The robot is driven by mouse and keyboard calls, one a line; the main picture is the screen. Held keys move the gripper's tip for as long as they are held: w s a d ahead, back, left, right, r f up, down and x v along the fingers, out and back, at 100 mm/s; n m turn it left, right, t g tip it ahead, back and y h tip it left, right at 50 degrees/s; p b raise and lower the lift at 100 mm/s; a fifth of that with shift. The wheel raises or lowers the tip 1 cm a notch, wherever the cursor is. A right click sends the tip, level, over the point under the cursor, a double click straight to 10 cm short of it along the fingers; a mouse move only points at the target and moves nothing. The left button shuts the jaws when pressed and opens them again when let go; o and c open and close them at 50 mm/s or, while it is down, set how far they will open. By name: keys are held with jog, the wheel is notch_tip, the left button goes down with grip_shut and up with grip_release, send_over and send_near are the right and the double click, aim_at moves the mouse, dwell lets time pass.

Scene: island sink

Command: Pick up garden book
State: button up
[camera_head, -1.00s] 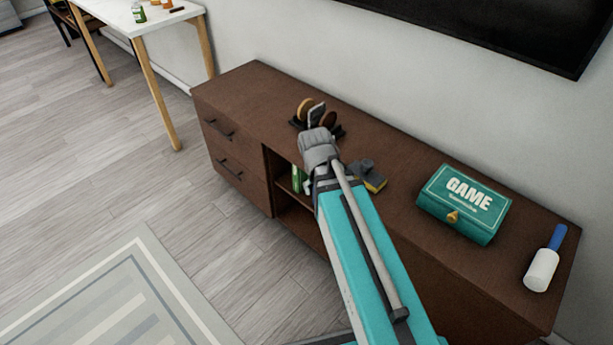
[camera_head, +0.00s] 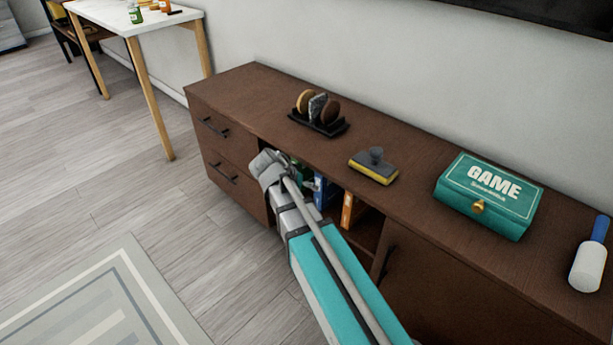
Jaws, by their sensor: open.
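Several books stand upright in the open shelf of the brown cabinet: a green one (camera_head: 299,168), a blue one (camera_head: 322,192) and an orange one (camera_head: 348,210). No title can be read, so I cannot tell which is the garden book; the green one is mostly hidden by my arm. My gripper (camera_head: 308,184) is only partly seen, as a small grey part past my wrist at the shelf opening, close to the green and blue books. It is open, and no book is seen in it.
On the cabinet top (camera_head: 240,95) stand a black holder with round discs (camera_head: 318,112), a grey and yellow block (camera_head: 374,166), a teal GAME box (camera_head: 488,195) and a lint roller (camera_head: 590,255). Drawers (camera_head: 228,150) flank the shelf on the left. The floor in front is clear.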

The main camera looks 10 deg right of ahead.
jog(key=w+a+r+m+t+h+b, duration=0.1)
jog(key=w+a+m+t+h+b, duration=0.3)
jog(key=w+a, duration=0.4)
jog(key=shift+m+b, duration=0.3)
jog(key=shift+b, duration=0.3)
jog(key=b+x, duration=0.3)
jog(key=x, duration=0.5)
jog(key=shift+w+d, duration=0.2)
jog(key=shift+r, duration=0.1)
